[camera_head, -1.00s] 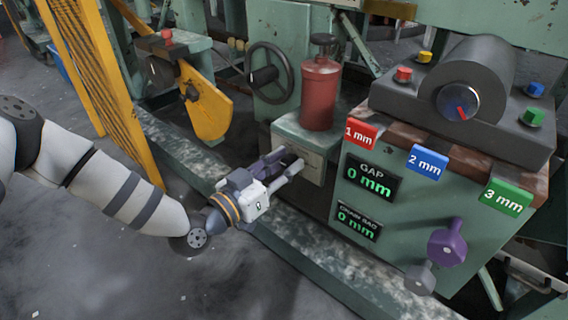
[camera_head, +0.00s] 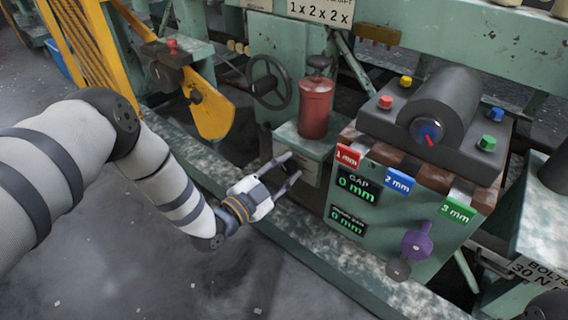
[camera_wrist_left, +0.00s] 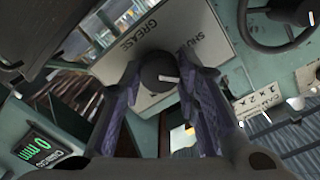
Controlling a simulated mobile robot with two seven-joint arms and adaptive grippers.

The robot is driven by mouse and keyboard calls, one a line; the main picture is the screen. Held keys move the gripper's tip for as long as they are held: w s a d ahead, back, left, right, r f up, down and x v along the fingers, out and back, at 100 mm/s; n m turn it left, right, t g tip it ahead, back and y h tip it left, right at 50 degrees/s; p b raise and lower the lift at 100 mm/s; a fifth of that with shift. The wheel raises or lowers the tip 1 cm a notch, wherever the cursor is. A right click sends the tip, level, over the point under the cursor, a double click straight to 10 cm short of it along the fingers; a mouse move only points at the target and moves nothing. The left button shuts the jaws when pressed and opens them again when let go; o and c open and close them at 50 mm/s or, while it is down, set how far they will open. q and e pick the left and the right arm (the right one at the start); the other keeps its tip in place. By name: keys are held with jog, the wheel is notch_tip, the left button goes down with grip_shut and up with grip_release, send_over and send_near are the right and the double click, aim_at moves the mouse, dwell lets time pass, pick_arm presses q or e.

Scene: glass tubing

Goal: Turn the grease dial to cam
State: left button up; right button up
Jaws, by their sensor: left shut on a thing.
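The grease dial (camera_wrist_left: 155,72) is a dark round knob with a white pointer mark, in the middle of the left wrist view. It sits on a pale label plate (camera_wrist_left: 200,65) that reads GREASE and SHUT; the mark points to the right in that view. The plate also shows in the head view (camera_head: 305,168), on the green box under the red canister. My left gripper (camera_head: 286,170) is at this plate. In the left wrist view its two purple-padded fingers (camera_wrist_left: 158,85) are shut on the dial, one on each side. No cam label is readable on the plate.
A red canister (camera_head: 315,108) stands just above the plate. A black handwheel (camera_head: 269,82) is to its left. The green control box (camera_head: 378,225) with displays and a purple knob (camera_head: 417,241) is close on the right. Open floor (camera_head: 240,275) lies in front.

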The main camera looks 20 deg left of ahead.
pick_arm(q)
jog(key=shift+m+p, duration=0.65)
jog(key=shift+m, duration=0.45)
jog(key=shift+f, duration=0.1)
jog(key=o, duration=1.2)
jog(key=shift+c, duration=0.2)
jog(key=v, duration=1.2)
